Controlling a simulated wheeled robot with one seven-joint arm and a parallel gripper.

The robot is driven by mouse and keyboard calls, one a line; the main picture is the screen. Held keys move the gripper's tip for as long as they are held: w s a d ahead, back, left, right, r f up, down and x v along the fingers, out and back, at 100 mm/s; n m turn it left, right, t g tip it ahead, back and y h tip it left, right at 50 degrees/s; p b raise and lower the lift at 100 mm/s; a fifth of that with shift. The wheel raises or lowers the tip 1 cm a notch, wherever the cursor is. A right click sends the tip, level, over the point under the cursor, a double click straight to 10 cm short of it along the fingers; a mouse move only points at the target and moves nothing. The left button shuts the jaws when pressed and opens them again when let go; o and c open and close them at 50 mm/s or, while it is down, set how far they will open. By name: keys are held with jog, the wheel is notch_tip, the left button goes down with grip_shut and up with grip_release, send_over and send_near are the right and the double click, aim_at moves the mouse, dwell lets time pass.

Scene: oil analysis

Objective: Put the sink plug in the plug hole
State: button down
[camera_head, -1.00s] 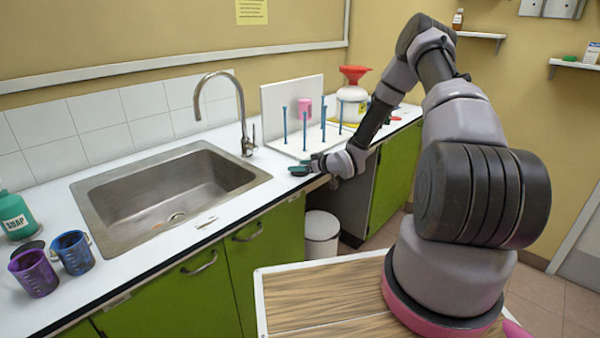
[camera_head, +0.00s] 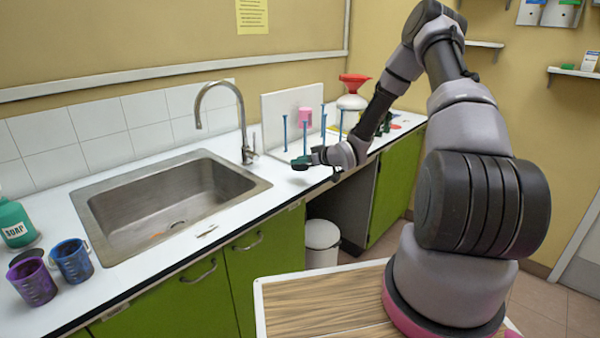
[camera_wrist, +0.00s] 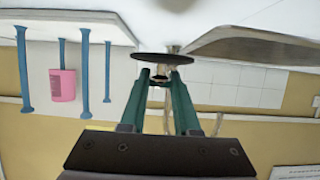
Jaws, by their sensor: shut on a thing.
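My gripper (camera_head: 306,160) is shut on the sink plug, a black disc (camera_wrist: 162,58) held across the tips of its green fingers in the wrist view. In the head view the plug (camera_head: 300,166) is a small dark shape at the fingertips, just above the counter's front edge, right of the sink. The steel sink (camera_head: 100,240) is set in the counter to the left of my gripper. The plug hole (camera_head: 177,224) shows partly at the front of its floor, and nothing covers it.
A curved tap (camera_head: 245,125) stands behind the sink's right side. A white rack with blue pegs (camera_head: 285,133) and a pink cup (camera_head: 305,115) stands close behind my gripper. Purple (camera_head: 33,282) and blue (camera_head: 72,261) jugs and a soap bottle (camera_head: 14,225) stand left of the sink.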

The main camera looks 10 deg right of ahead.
notch_tip(320, 180, up, 4)
jog(key=shift+s+d+r+m+t+h, duration=0.45)
jog(key=shift+m+h, duration=0.25)
jog(key=shift+h, duration=0.1)
jog(key=s+d+r+m+t+h, duration=0.1)
jog(key=s+d+r+m+h, duration=0.1)
jog(key=s+d+m+h, duration=0.3)
jog(key=s+d+h, duration=0.1)
jog(key=s+d, duration=0.2)
jog(key=s, duration=0.2)
jog(key=shift+s+d+r+m+t, duration=0.3)
jog(key=shift+d+r+m+t, duration=0.05)
jog(key=shift+m, duration=0.05)
